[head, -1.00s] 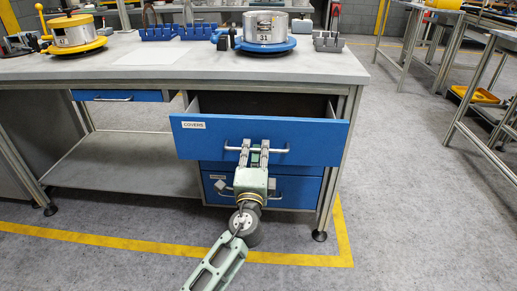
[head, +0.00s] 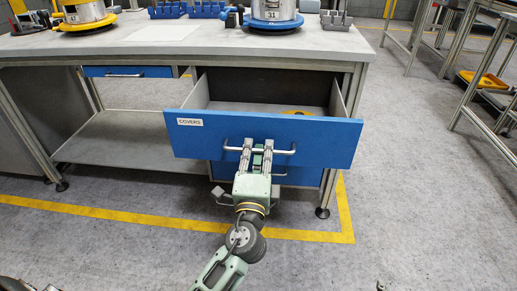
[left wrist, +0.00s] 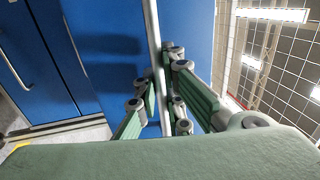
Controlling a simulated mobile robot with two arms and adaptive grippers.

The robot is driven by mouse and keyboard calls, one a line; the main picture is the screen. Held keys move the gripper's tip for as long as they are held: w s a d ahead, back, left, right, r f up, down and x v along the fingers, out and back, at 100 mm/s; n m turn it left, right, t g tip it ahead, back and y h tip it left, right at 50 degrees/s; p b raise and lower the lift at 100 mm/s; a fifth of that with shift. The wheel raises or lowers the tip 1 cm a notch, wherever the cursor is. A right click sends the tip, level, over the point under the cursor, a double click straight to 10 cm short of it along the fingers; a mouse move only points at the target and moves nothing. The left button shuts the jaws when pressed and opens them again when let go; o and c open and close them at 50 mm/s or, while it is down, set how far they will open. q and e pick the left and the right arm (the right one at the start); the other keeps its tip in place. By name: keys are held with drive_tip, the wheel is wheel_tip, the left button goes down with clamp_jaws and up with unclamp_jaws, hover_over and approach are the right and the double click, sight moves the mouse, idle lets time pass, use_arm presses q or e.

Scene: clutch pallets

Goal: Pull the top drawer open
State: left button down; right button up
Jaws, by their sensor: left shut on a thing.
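The top drawer (head: 320,140) of the bench is blue with a "COVERS" label, and it stands well open. Its grey inside shows, with a yellow item (head: 298,112) partly hidden behind the front panel. My left gripper (head: 258,148) is shut on the drawer's metal bar handle (head: 284,152). In the left wrist view the green fingers (left wrist: 165,95) close around the handle bar (left wrist: 154,40), in front of the blue panel. My right gripper is not in view.
Another blue drawer (head: 300,175) is shut below. The benchtop (head: 200,42) carries metal housings and blue racks. A small blue drawer (head: 128,72) sits at the left. Grey floor (head: 420,200) is free at the right and in front.

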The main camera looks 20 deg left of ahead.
use_arm(q)
drive_tip(key=c, duration=2.1)
unclamp_jaws()
drive_tip(key=v, duration=1.2)
drive_tip(key=shift+f, duration=0.1)
